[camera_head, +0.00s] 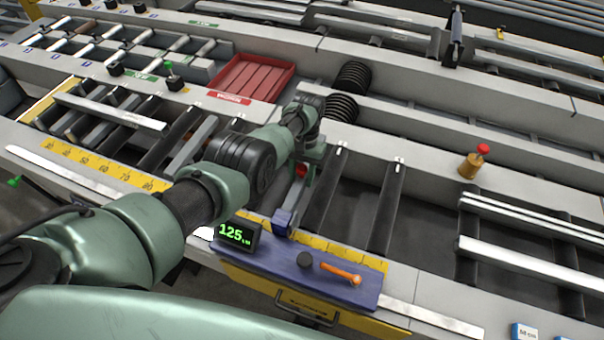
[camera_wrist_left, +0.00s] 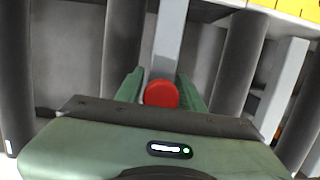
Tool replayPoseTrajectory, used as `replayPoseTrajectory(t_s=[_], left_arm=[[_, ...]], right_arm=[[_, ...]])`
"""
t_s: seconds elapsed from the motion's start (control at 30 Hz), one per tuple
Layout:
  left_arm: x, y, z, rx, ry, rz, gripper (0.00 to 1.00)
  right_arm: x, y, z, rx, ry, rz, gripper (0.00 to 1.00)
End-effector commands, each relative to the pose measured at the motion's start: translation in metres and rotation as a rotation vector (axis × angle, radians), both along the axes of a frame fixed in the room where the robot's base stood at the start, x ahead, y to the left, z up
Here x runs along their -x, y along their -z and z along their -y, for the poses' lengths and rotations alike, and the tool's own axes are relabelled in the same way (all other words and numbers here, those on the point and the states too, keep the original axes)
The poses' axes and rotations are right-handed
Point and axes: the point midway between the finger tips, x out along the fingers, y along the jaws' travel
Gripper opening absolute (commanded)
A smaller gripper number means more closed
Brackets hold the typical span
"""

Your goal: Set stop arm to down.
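The stop arm is a grey bar with a round red knob (camera_head: 301,170), standing over the rollers behind the blue block (camera_head: 282,222) at the table's front edge. My left gripper (camera_head: 309,168) points down at the knob end. In the left wrist view the red knob (camera_wrist_left: 161,94) sits between my two green fingers (camera_wrist_left: 161,88), and the grey bar (camera_wrist_left: 169,40) runs away from it. The fingers lie very close to the knob on both sides; whether they press on it is unclear. My forearm hides part of the table. My right gripper is not in view.
A display reading 125 (camera_head: 236,234) stands on a blue plate (camera_head: 318,275) with a black knob and orange lever (camera_head: 341,273). A yellow scale (camera_head: 110,170) runs along the front edge. Behind are a red tray (camera_head: 252,78), black coils (camera_head: 343,107) and a brass post with red top (camera_head: 472,163).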

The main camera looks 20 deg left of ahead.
Motion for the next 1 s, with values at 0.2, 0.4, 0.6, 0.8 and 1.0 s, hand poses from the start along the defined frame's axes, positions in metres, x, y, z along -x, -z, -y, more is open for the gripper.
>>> replayPoseTrajectory(t_s=[0.2, 0.4, 0.6, 0.8, 1.0], left_arm=[[0.0, 0.0, 0.0, 0.0, 0.0, -0.001, 0.5], [-0.001, -0.006, 0.0, 0.0, 0.0, 0.001, 0.5], [-0.008, -0.037, 0.001, 0.001, 0.0, 0.002, 0.5], [-0.014, -0.065, 0.001, 0.001, 0.001, 0.001, 0.5], [-0.015, -0.075, 0.001, 0.001, 0.001, -0.003, 0.5]], right_arm=[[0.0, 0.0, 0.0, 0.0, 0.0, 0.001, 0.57], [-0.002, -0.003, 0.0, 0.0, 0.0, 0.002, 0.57], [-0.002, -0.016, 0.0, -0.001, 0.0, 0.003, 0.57], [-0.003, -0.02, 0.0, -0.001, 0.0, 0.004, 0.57], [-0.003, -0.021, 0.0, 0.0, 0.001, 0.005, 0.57]])
